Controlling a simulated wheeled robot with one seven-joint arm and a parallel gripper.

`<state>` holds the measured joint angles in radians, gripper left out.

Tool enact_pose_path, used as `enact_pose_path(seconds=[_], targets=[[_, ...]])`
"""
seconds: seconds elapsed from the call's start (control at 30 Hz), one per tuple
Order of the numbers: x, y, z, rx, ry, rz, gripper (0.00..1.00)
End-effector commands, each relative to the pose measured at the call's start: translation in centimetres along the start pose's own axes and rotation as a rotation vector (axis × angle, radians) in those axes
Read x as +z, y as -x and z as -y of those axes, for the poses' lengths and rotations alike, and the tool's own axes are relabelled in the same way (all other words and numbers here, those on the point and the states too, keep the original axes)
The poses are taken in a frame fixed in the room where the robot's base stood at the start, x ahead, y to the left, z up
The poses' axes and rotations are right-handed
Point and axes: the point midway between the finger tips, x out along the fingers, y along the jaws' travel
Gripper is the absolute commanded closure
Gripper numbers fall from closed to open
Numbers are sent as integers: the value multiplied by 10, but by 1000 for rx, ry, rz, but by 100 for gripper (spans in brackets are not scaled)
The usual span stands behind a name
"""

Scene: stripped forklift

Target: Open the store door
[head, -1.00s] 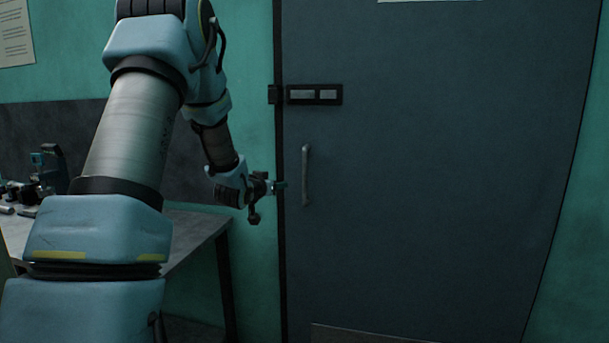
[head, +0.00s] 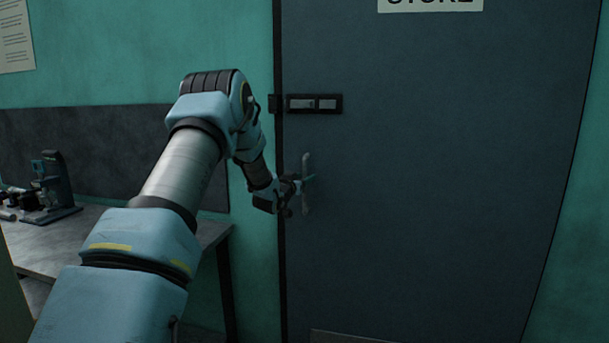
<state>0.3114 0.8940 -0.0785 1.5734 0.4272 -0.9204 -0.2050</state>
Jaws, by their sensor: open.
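The store door (head: 430,180) is a dark grey-blue door that stands shut in the green wall. A sign (head: 430,4) with the lower part of its lettering in view is at its top. Its vertical grey bar handle (head: 306,165) is near the left edge. A dark bolt or latch plate (head: 315,104) with two light parts sits above the handle, next to a small dark block on the frame. My gripper (head: 303,182) is open at the handle's middle and overlaps it in the picture. I cannot tell whether the handle is between the fingers or touched.
A grey table (head: 80,240) stands against the wall at left, with a dark stand-like device (head: 52,185) and small items on it. A paper notice (head: 15,35) hangs at upper left. The area in front of the door's right part looks clear.

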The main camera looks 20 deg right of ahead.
Motion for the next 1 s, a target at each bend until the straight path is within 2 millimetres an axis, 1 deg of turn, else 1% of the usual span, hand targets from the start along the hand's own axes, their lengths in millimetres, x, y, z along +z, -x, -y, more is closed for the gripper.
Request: enact_pose_path(seconds=[0.1,0.33,0.37,0.8,1.0], targets=[[0,-4,0,0,0,0,48],[1,-5,0,0,0,1,48],[1,-5,0,0,0,1,50],[0,-4,0,-1,0,1,100],[0,-4,0,-1,0,1,100]])
